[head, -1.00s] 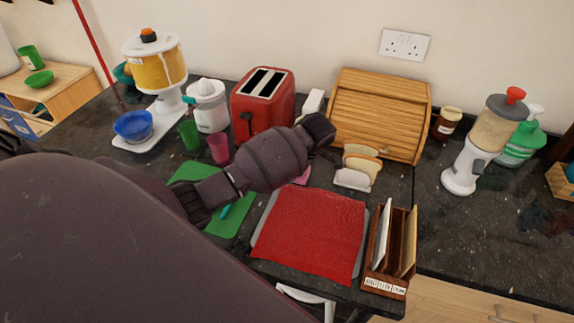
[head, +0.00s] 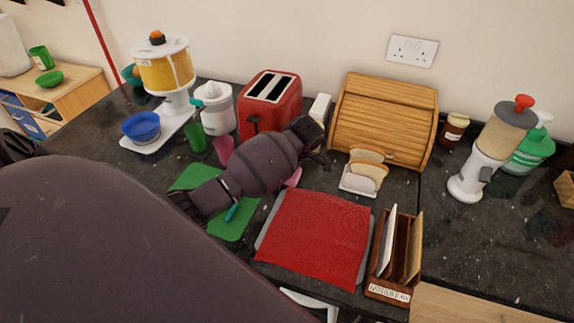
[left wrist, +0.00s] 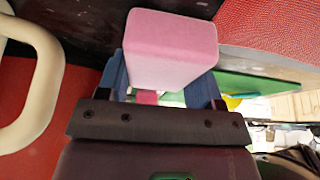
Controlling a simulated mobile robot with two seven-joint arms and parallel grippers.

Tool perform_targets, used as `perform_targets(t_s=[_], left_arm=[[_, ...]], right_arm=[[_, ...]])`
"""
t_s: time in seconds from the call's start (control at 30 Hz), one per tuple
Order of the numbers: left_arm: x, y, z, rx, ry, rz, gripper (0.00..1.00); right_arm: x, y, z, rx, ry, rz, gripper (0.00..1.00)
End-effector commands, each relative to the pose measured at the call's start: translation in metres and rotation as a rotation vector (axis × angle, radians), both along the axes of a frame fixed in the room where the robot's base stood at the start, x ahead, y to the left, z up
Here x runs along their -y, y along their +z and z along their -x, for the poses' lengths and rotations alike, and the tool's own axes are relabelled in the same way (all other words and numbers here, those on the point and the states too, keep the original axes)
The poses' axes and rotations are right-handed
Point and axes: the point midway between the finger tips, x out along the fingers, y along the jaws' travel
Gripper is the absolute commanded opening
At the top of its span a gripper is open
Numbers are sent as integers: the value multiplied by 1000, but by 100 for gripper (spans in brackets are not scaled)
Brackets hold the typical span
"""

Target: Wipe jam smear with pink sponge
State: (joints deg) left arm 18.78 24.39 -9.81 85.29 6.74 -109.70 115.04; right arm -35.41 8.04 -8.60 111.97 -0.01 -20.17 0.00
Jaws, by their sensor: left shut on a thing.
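The pink sponge (left wrist: 172,50) is a soft block held between the blue fingers of my left gripper (left wrist: 160,88) in the left wrist view. In the head view my left arm reaches in from the left over the green board (head: 232,222). Its wrist is in front of the red toaster (head: 268,98) and hides the gripper's fingers. A small pink patch (head: 294,178) shows under the wrist, probably the sponge. I cannot make out a jam smear; the arm covers part of the counter. My right gripper is not in view.
The red mat (head: 315,240) lies in front of the wrist, with the letter rack (head: 392,290) on its right. The toast rack (head: 360,185) and bread bin (head: 385,115) stand behind. A pink cup (head: 222,148) is beside the arm. Dark counter (head: 470,240) is clear at right.

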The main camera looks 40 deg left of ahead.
Motion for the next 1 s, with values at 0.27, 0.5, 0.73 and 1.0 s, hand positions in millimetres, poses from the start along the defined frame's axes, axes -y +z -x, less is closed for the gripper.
perform_targets(t_s=[0.27,0.5,0.73,1.0], left_arm=[[-20,-2,6,0,2,-1,38],[-26,-2,9,0,2,-2,38],[-40,-2,13,-1,4,-2,38],[-56,-2,18,-2,4,-3,38]], right_arm=[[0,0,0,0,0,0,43],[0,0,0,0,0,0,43],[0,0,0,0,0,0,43],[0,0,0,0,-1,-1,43]])
